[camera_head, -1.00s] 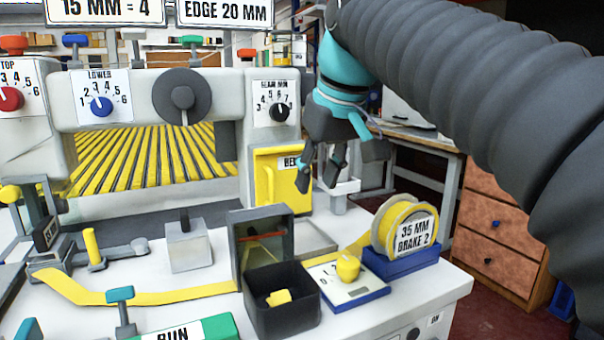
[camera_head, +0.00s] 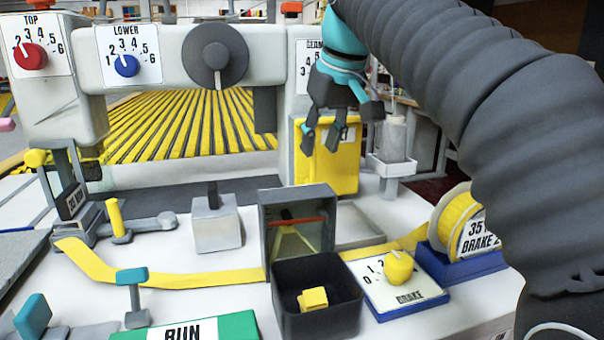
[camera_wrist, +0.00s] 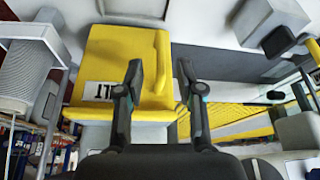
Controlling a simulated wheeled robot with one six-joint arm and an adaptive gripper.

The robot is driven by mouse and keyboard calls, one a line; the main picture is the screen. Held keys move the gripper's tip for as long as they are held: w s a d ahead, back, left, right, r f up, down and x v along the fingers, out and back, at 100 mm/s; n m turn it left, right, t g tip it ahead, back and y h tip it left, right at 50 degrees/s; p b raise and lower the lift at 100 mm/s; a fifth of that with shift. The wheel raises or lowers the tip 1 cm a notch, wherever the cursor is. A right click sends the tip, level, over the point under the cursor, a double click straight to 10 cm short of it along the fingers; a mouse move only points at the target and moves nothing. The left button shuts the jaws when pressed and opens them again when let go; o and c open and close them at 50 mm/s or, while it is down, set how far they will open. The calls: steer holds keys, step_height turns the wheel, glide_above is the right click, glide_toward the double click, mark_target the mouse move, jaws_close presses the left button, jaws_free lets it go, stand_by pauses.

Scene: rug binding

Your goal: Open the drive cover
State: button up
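The drive cover is a yellow box-like panel (camera_head: 346,168) on the right end of the machine, partly behind my gripper. It looks shut. In the wrist view the cover (camera_wrist: 108,58) fills the upper left, with its bar handle (camera_wrist: 161,62) along one side and part of a label showing. My gripper (camera_head: 321,146) is in front of the cover's upper left part. In the wrist view my gripper (camera_wrist: 160,72) is open, its two fingers apart with the handle between them in the picture. I see no finger touching the handle.
A grey post on a white bracket (camera_head: 393,150) stands just right of the cover. Below are a dark open bin (camera_head: 345,318) with a yellow block, a brake dial plate (camera_head: 425,288) and a yellow tape reel (camera_head: 455,222). A grey handwheel (camera_head: 215,56) is to the left.

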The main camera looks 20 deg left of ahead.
mark_target(314, 161)
steer(key=b+x, duration=0.1)
steer(key=x, duration=0.5)
steer(key=shift+a, duration=0.15)
jaws_close()
